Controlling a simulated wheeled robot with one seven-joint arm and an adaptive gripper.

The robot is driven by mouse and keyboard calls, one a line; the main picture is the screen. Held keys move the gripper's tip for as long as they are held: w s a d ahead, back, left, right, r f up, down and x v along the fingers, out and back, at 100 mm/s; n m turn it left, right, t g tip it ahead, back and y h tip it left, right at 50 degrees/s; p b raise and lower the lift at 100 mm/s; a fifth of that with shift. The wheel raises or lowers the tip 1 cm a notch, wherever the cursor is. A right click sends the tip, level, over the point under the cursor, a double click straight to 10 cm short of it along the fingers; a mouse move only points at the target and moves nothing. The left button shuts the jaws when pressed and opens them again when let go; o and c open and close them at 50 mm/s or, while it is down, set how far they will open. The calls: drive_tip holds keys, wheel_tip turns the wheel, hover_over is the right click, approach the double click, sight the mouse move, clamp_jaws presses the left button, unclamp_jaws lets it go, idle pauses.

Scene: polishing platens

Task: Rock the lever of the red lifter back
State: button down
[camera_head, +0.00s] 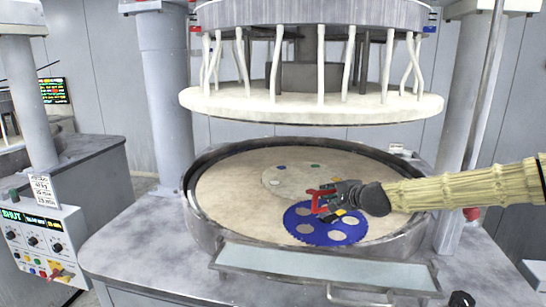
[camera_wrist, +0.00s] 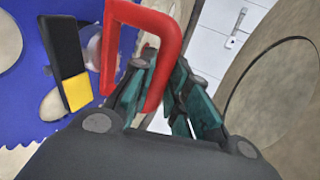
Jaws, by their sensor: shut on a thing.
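The red lifter (camera_head: 317,198) shows as a red loop above the blue toothed disc (camera_head: 302,232), which lies on the round pale platen (camera_head: 220,190). In the wrist view, the red loop (camera_wrist: 143,16) stands up at my gripper's teal-padded fingers (camera_wrist: 155,95). My gripper (camera_head: 334,199) is shut on the red lifter. A black bar with a yellow end (camera_wrist: 66,62) lies left of the loop over the blue disc (camera_wrist: 25,95); I cannot tell whether it is the lever. My fingers partly hide the lifter's lower part.
A grey raised rim (camera_head: 196,215) rings the platen. The upper plate (camera_head: 300,106) hangs above on white rods. A pale tray (camera_head: 320,268) is in front. A control panel (camera_head: 40,243) stands at the left. The platen's left side is clear.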

drive_tip(key=shift+r+p, duration=0.3)
drive_tip(key=shift+r, duration=0.2)
drive_tip(key=shift+r, duration=0.3)
drive_tip(key=shift+r+p, duration=1.9)
drive_tip(key=shift+r, duration=0.9)
drive_tip(key=shift+s, duration=0.1)
